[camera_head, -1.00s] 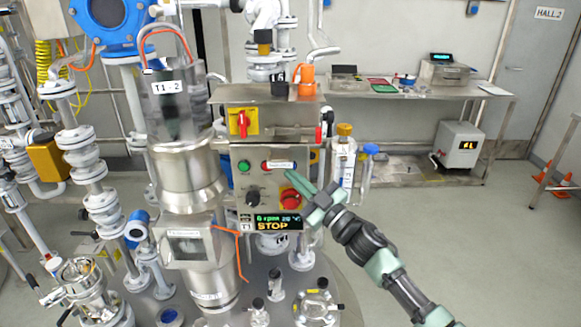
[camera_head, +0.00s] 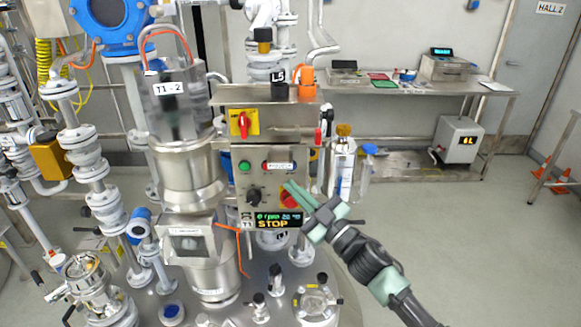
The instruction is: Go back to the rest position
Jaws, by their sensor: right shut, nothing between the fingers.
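My right gripper (camera_head: 291,189) is shut and empty. Its green fingers stand in front of the lower right part of the control panel (camera_head: 245,181); I cannot tell whether they touch it. They partly cover the red button (camera_head: 290,198). The panel also has a green button (camera_head: 244,166), a black knob (camera_head: 254,195) and a display (camera_head: 277,220) that reads STOP. My right arm comes in from the lower right. My left gripper is not in view.
The steel vessel T1-2 (camera_head: 185,180) stands left of the panel. Bottles (camera_head: 343,165) stand close behind my gripper. A bench (camera_head: 400,90) is at the back wall.

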